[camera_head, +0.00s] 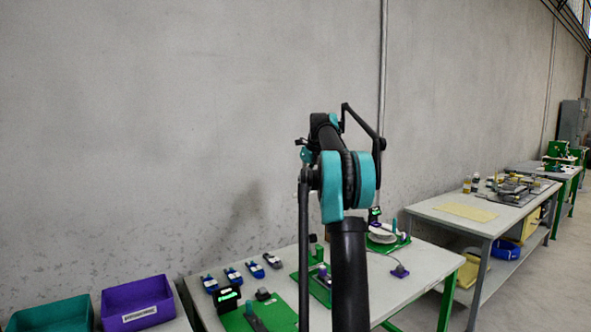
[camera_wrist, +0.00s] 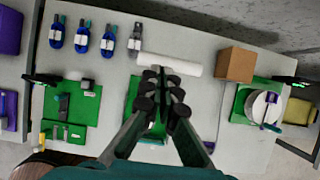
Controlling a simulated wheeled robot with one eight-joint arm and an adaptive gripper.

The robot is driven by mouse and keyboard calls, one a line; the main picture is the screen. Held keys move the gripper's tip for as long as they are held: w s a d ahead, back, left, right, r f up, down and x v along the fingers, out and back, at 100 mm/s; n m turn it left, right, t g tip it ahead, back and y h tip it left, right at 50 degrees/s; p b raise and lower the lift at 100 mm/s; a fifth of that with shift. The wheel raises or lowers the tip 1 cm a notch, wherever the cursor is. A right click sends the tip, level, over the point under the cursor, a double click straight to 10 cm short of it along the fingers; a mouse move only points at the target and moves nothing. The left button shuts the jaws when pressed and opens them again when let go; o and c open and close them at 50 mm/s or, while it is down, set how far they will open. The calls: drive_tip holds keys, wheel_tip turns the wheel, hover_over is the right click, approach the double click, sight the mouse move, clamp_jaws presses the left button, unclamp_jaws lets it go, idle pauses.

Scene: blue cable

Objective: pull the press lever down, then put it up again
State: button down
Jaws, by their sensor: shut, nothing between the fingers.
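My gripper (camera_wrist: 163,78) is shut and empty in the wrist view, above the middle of the table. Its dark fingers cover much of a central green base (camera_wrist: 133,88); the part standing on that base is mostly hidden. In the head view my arm hides part of this same area, and a green base (camera_head: 318,284) with small dark parts shows just left of it. I cannot clearly make out the press lever in either view. No contact between my gripper and anything shows.
A green board (camera_wrist: 88,108) with small fixtures lies left. A white roll (camera_wrist: 185,67) and brown box (camera_wrist: 236,64) lie beyond my gripper. A white spool (camera_wrist: 258,106) stands right. Purple (camera_head: 138,300) and green bins (camera_head: 52,316) stand left.

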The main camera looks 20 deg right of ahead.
drive_tip(key=w+a+r, duration=0.1)
drive_tip(key=w+r, duration=0.3)
drive_tip(key=shift+w+a+r, duration=0.35)
drive_tip(key=shift+a+r, duration=0.05)
drive_tip(key=s+a+f+n, duration=0.5)
drive_tip(key=s+f+n, duration=0.3)
drive_tip(key=s, duration=0.1)
drive_tip(key=s+a+f+n, duration=0.5)
drive_tip(key=s+f+n, duration=0.2)
drive_tip(key=s+n, duration=0.15)
drive_tip(key=s+a+f+n, duration=0.1)
drive_tip(key=s+f+n, duration=0.4)
drive_tip(key=s+f, duration=0.3)
drive_tip(key=s+a+f+n+h, duration=0.1)
drive_tip(key=s+f+n, duration=0.4)
drive_tip(key=s, duration=1.2)
drive_tip(key=s+a+f+n, duration=0.2)
drive_tip(key=s+f+n, duration=0.4)
drive_tip(key=s+f, duration=0.6)
drive_tip(key=shift+s+a+f+g+h, duration=0.15)
drive_tip(key=shift+a+f+g+h, duration=0.15)
drive_tip(key=shift+f+g, duration=0.1)
drive_tip(key=shift+r, duration=0.1)
